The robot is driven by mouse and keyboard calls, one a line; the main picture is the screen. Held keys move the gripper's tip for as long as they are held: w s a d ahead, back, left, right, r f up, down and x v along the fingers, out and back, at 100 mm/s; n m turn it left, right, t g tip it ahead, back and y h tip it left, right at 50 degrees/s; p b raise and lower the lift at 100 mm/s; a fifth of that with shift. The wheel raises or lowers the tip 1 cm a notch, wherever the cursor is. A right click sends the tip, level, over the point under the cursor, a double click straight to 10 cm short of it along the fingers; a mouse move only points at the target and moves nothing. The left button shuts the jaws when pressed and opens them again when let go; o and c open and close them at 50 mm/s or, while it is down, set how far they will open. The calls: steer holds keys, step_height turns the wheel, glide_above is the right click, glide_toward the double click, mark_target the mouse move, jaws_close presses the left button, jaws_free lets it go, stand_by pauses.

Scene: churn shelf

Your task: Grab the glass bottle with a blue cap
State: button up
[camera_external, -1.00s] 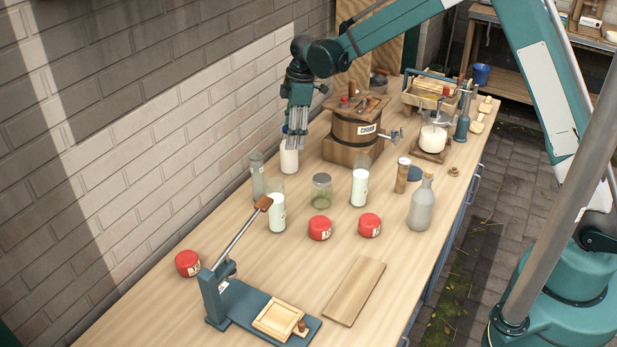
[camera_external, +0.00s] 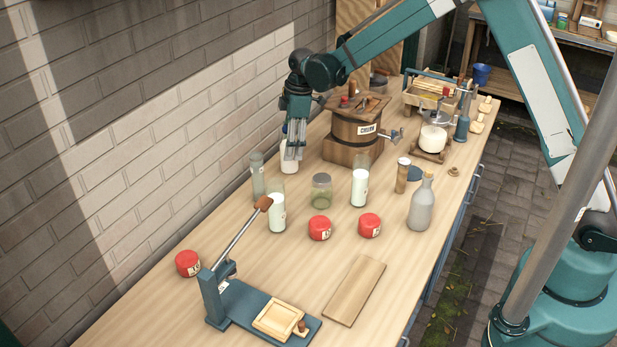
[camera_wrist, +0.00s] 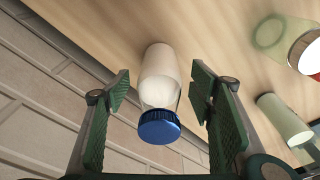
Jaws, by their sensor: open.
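The glass bottle with a blue cap (camera_wrist: 160,80) holds something white and stands on the wooden table by the brick wall. In the wrist view its blue cap (camera_wrist: 159,127) faces me, between my two green finger pads and apart from both. In the external view the bottle's white lower part (camera_external: 289,163) shows below my gripper (camera_external: 292,152), which hides much of its top. My gripper (camera_wrist: 158,102) points down over the bottle, open and empty.
A clear empty glass (camera_external: 257,174), a glass of white liquid (camera_external: 277,212) and a lidded jar (camera_external: 321,190) stand nearby. The wooden churn (camera_external: 357,132) is to the right. The brick wall (camera_external: 140,130) runs close behind the bottle.

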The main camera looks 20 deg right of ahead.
steer(key=shift+a+f, duration=0.15)
steer(key=shift+f, duration=0.7)
steer(key=shift+a+f, duration=0.1)
steer(key=shift+f, duration=0.75)
steer(key=c, duration=1.3)
